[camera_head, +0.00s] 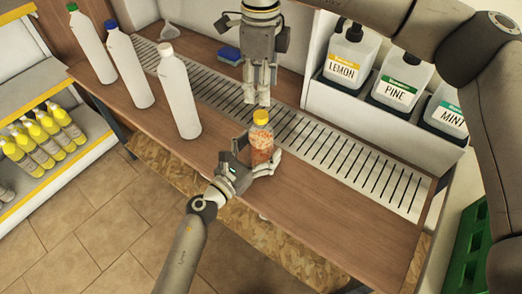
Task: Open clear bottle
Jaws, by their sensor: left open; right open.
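The clear bottle (261,145) has a yellow cap (261,117) and orange-red contents. It stands upright at the counter, near the middle of the view. My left gripper (260,165) comes from below, open, with its fingers on either side of the bottle's lower part. Whether the fingers touch it, I cannot tell. My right gripper (257,96) points down just above and behind the yellow cap, apart from it as far as I can see. Its fingers are open but near each other. The bottle's base is partly hidden by my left gripper.
A slotted drain grate (345,160) runs behind. Drums labelled LEMON (346,58), PINE (400,82) and MINT (446,112) stand back right. A blue sponge (229,55) lies behind.

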